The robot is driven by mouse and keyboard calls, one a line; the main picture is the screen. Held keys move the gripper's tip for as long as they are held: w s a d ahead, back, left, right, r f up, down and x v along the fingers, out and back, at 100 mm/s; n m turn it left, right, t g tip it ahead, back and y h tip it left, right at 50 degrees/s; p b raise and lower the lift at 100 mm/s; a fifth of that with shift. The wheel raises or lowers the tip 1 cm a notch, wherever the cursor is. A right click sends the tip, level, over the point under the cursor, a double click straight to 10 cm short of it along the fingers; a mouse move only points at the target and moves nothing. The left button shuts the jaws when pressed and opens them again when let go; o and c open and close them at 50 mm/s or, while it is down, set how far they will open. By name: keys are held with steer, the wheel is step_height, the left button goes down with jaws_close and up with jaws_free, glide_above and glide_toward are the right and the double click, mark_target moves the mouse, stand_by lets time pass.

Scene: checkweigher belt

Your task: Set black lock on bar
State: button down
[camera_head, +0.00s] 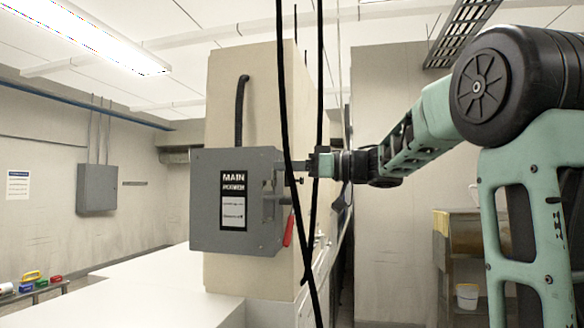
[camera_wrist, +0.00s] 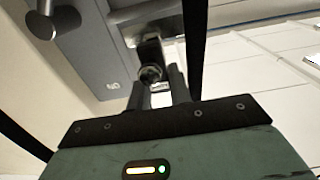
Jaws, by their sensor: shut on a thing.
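The grey box labelled MAIN (camera_head: 237,200) is fixed to a pale column. Metal bar-like fittings (camera_head: 272,200) stick out from its right side, with a red handle (camera_head: 288,231) hanging low there. My gripper (camera_head: 312,165) is level with the upper part of that side, close to the fittings. In the wrist view, my fingers (camera_wrist: 158,92) are shut on a small dark thing (camera_wrist: 150,52) that looks like the black lock. It lies close to a grey metal bar (camera_wrist: 150,12); I cannot tell whether it touches or is around it. Its shackle is not clear.
Black hanging cables (camera_head: 284,110) pass right by my gripper and cross the view of the box's right edge. The pale column (camera_head: 270,90) stands behind the box. A white counter (camera_head: 150,298) lies below. Several coloured items sit on a small bench (camera_head: 42,291) at the far left.

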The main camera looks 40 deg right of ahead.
steer(key=shift+w+a+p, duration=0.1)
steer(key=shift+w+p, duration=0.05)
steer(key=shift+p, duration=0.15)
stand_by(0.4)
steer(key=shift+f, duration=0.25)
steer(key=shift+f+b, duration=1.65)
steer(key=shift+f, duration=0.5)
steer(key=c, duration=1.2)
jaws_free()
steer(key=b+v, duration=0.6)
steer(key=v, duration=1.1)
steer(key=shift+s+b, duration=0.25)
steer(key=shift+b, duration=0.1)
